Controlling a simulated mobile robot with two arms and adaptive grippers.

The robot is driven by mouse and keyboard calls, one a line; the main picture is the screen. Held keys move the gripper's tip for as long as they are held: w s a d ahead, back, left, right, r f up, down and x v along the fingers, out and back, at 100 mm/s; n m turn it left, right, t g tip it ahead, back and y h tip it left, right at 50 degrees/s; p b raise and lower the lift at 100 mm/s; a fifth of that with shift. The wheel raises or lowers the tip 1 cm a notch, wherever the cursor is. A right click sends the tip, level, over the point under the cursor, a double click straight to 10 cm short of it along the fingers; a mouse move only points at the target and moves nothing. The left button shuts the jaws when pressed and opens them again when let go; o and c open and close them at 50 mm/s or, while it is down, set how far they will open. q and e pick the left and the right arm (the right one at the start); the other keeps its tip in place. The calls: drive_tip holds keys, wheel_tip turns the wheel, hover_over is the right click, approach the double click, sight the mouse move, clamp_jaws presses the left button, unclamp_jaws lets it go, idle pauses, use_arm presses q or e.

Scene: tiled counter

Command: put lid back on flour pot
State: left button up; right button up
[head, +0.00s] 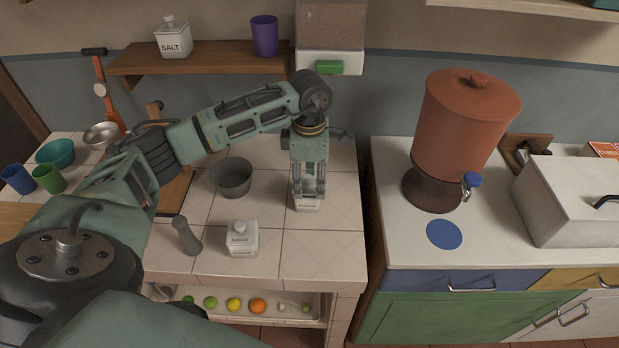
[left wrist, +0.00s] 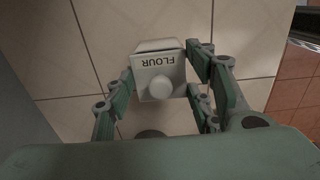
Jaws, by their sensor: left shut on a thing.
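The white flour pot (head: 307,205) stands on the tiled counter, its FLOUR label facing the front. In the left wrist view the flour pot (left wrist: 165,59) shows from above with its label upside down. Its pale lid (left wrist: 148,94) with a round knob lies between the fingers. My left gripper (head: 308,190) points straight down at the pot and is shut on the lid. The fingers also show on both sides in the left wrist view (left wrist: 162,78). They hide the lid in the head view, and I cannot tell whether it is seated. My right gripper is not in view.
A dispenser (head: 330,62) hangs behind. A gap separates this counter from the right one, which bears a terracotta urn (head: 462,125).

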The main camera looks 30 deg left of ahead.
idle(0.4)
use_arm(q)
drive_tip(key=o, duration=1.1)
drive_tip(key=shift+o, duration=0.6)
drive_tip(key=o, duration=0.4)
drive_tip(key=shift+r+p, duration=1.9)
drive_tip(key=shift+r, duration=1.6)
